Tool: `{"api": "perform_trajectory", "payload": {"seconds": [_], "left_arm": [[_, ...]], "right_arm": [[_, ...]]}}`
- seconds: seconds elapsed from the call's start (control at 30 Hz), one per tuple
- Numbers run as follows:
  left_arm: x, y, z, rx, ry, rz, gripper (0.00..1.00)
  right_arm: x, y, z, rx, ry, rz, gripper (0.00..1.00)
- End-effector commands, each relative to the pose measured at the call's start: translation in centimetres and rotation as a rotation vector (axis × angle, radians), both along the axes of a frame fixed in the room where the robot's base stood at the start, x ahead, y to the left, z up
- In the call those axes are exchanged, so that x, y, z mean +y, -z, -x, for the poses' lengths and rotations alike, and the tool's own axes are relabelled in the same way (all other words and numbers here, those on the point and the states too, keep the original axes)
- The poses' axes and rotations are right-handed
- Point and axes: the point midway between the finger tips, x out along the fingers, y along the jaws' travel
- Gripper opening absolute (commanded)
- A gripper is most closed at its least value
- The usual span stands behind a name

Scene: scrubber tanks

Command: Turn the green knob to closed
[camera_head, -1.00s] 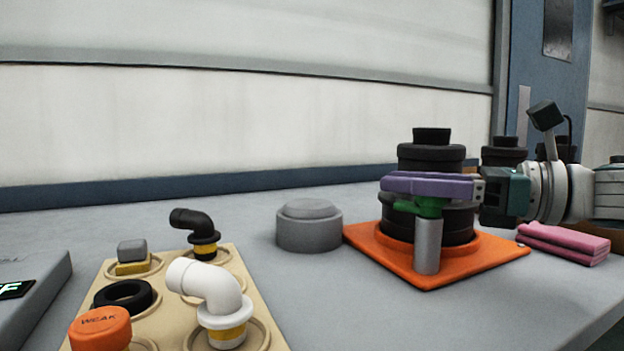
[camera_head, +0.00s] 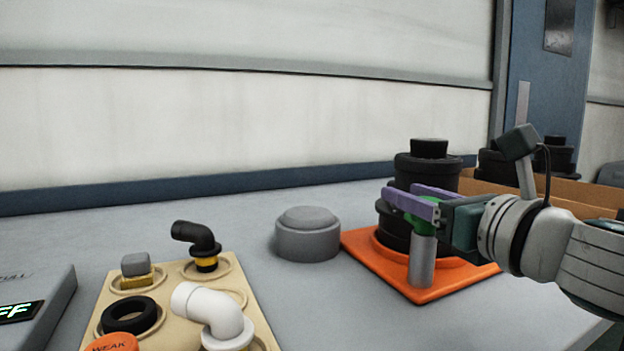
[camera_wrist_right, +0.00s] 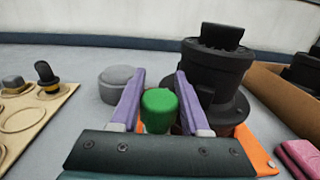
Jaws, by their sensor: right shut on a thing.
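The green knob (camera_wrist_right: 159,110) sits between the two purple fingers of my right gripper in the right wrist view. In the head view the right gripper (camera_head: 411,203) is shut on the green knob (camera_head: 420,221), which is mostly covered by the fingers. The knob tops a grey upright post (camera_head: 422,262) on an orange base plate (camera_head: 365,262). A black tank (camera_head: 428,172) stands on the same plate just behind the fingers. My left gripper is not in view.
A grey round cap (camera_head: 308,235) stands left of the plate. A beige board (camera_head: 258,318) holds a white elbow (camera_head: 212,312), a black elbow (camera_head: 196,236) and other fittings. A cardboard box (camera_head: 480,187) with black tanks is at the right; a pink cloth (camera_wrist_right: 300,157) lies near it.

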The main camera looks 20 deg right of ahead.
Motion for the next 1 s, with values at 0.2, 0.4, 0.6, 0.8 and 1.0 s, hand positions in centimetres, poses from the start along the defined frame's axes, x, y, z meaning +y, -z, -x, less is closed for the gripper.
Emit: {"api": "perform_trajectory", "payload": {"seconds": [0.2, 0.4, 0.6, 0.8, 1.0], "left_arm": [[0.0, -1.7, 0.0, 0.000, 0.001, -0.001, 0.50], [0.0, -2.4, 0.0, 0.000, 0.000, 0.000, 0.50], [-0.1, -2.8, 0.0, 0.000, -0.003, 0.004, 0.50], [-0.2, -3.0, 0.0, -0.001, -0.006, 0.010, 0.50], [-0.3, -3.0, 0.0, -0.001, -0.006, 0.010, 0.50]], "right_arm": [[-0.3, -0.2, 0.0, 0.001, 0.191, -0.007, 0.00], [-0.7, -0.1, 0.1, 0.002, 0.333, -0.004, 0.00], [-1.0, 0.0, 0.2, 0.003, 0.428, -0.002, 0.00], [-1.2, 0.1, 0.2, 0.004, 0.475, 0.001, 0.00], [-1.2, 0.2, 0.3, 0.005, 0.490, 0.001, 0.00]]}}
